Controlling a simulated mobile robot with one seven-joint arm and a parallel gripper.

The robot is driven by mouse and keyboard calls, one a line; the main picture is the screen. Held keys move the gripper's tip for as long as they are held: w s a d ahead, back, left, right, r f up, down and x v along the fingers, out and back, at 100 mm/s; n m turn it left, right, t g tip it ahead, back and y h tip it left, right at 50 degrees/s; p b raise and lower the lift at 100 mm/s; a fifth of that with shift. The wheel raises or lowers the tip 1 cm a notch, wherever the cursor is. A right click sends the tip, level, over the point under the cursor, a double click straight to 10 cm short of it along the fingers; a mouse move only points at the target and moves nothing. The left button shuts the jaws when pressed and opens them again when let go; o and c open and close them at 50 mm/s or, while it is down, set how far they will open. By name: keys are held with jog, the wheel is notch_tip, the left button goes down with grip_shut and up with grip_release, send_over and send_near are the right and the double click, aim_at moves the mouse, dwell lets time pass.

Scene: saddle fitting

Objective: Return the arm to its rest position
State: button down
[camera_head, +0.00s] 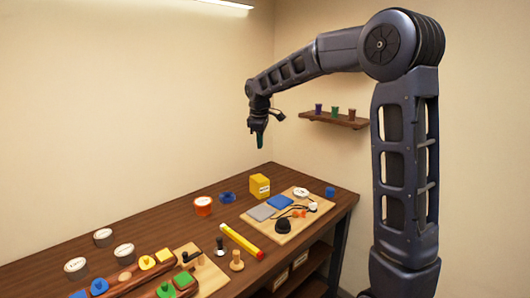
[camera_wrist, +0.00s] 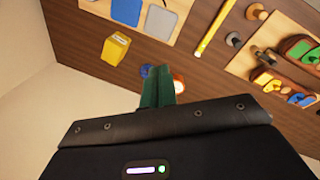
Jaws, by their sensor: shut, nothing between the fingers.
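My gripper (camera_head: 260,139) hangs at the end of my raised arm, pointing down, high above the far part of the wooden workbench (camera_head: 150,210). In the wrist view its green fingers (camera_wrist: 162,88) are together with nothing between them. The fingers touch nothing on the bench. In the wrist view they partly cover the blue ring and the orange-and-white roll behind them.
The bench holds a yellow box (camera_head: 260,186), an orange-and-white roll (camera_head: 203,206), a blue ring (camera_head: 227,197), a yellow pencil-like bar (camera_head: 241,240) and a board (camera_head: 310,222) with several parts. A wall shelf (camera_head: 335,119) with small cups is right of my gripper. Air around my arm is clear.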

jog(key=s+d+r+m+t, duration=0.15)
jog(key=s+d+m, duration=0.25)
jog(key=s+d, duration=0.45)
jog(key=s+d+r+m, duration=0.2)
jog(key=s+d+m, duration=0.3)
jog(key=d, duration=0.6)
jog(key=s+d+f+m, duration=0.3)
jog(key=s+d, duration=0.2)
jog(key=s, duration=0.4)
jog(key=s+d+f+m, duration=0.3)
jog(key=s+d+f, duration=0.1)
jog(key=s, duration=0.5)
jog(key=shift+s+d+m+t, duration=0.15)
jog(key=shift+d+m+t, duration=0.3)
jog(key=shift+d, duration=0.25)
jog(key=shift+f, duration=0.1)
dwell(1.1)
